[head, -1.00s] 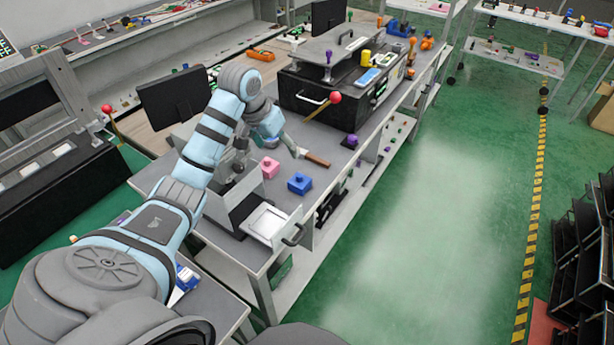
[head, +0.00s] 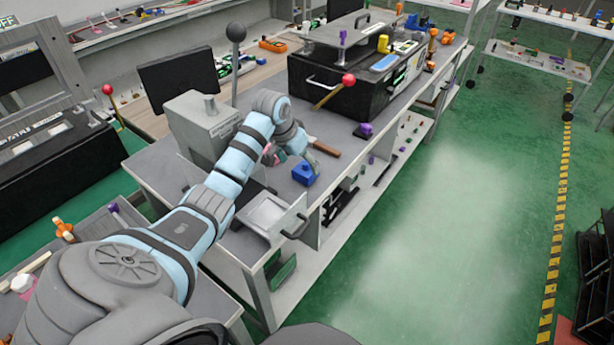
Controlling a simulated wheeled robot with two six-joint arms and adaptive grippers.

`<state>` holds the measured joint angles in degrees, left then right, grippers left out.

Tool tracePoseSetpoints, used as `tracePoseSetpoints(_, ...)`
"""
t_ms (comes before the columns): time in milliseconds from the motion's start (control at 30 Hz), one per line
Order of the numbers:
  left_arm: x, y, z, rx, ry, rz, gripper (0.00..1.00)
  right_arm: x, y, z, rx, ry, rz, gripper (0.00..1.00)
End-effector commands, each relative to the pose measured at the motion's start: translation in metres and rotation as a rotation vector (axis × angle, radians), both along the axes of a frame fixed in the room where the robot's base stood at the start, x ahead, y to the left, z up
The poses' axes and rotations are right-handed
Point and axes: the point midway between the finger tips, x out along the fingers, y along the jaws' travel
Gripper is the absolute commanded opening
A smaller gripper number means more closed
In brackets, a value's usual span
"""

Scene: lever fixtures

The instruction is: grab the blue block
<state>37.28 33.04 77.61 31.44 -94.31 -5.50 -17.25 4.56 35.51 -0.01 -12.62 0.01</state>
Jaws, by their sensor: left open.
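The blue block (head: 304,174), with a small knob on top, sits on the grey workbench (head: 240,240) near its front edge. My left arm reaches in from the left, and my left gripper (head: 308,157) is open just above and behind the blue block. Its fingertips are close to the block's top; I cannot tell if they touch it. Nothing shows held in it. My right gripper is not in view.
A pink block (head: 268,157) is partly hidden behind my left arm. A brown-handled tool (head: 325,148) lies just beyond the blue block. A grey box with a lever (head: 205,125) and a black machine (head: 340,95) flank the spot.

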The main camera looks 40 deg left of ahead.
Motion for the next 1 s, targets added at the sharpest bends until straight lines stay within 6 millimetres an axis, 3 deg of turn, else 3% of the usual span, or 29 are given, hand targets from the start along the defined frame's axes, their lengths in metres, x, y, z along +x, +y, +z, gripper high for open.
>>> tracePoseSetpoints(400,0.035,0.007,-0.058,-0.001,0.001,-0.002,0.73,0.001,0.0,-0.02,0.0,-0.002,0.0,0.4)
tracePoseSetpoints(667,0.038,0.008,-0.062,0.002,-0.001,-0.002,0.73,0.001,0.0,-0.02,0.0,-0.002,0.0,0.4)
tracePoseSetpoints(1000,0.038,0.008,-0.061,0.002,-0.001,-0.002,0.19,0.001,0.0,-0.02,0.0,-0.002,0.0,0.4)
